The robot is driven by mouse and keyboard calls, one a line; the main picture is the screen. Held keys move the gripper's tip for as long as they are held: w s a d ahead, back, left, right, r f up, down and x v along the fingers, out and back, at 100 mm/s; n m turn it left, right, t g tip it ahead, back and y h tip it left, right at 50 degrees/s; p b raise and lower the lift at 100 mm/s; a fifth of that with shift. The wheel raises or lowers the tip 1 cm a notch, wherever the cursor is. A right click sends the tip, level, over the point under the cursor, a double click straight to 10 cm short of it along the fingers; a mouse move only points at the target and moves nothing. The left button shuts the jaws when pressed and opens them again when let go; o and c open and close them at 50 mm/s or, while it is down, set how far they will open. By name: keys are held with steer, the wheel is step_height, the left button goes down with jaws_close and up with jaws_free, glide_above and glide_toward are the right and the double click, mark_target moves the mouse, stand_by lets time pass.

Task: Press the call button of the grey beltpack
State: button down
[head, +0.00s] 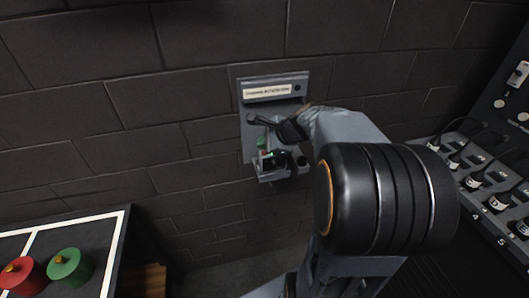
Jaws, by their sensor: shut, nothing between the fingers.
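A grey wall plate (249,148) with a white label strip (269,91) is fixed to the dark brick wall. A small dark grey beltpack (273,168) with a lit green spot sits at the lower part of the plate. My gripper (268,124) is shut and empty, in front of the plate and above the beltpack in the picture. The gripper and wrist cover part of the plate's right side. I cannot tell whether the fingertips touch anything. The call button cannot be made out clearly.
At the right, a rack (465,150) holds several cabled units in numbered places. At the lower left, a white-edged table (112,240) bears a red roll (25,277) and a green roll (72,270). The wall left of the plate is clear.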

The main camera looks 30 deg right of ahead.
mark_target(264, 153)
steer(key=shift+f, duration=0.15)
steer(key=shift+f+b, duration=0.3)
steer(key=shift+b, duration=0.1)
steer(key=shift+f+b, duration=0.3)
steer(key=shift+f, duration=0.05)
stand_by(0.9)
steer(key=shift+r, duration=0.1)
steer(key=shift+r+p, duration=0.7)
steer(key=shift+r, duration=0.1)
step_height(264, 153, up, 5)
steer(key=p, duration=0.4)
stand_by(0.9)
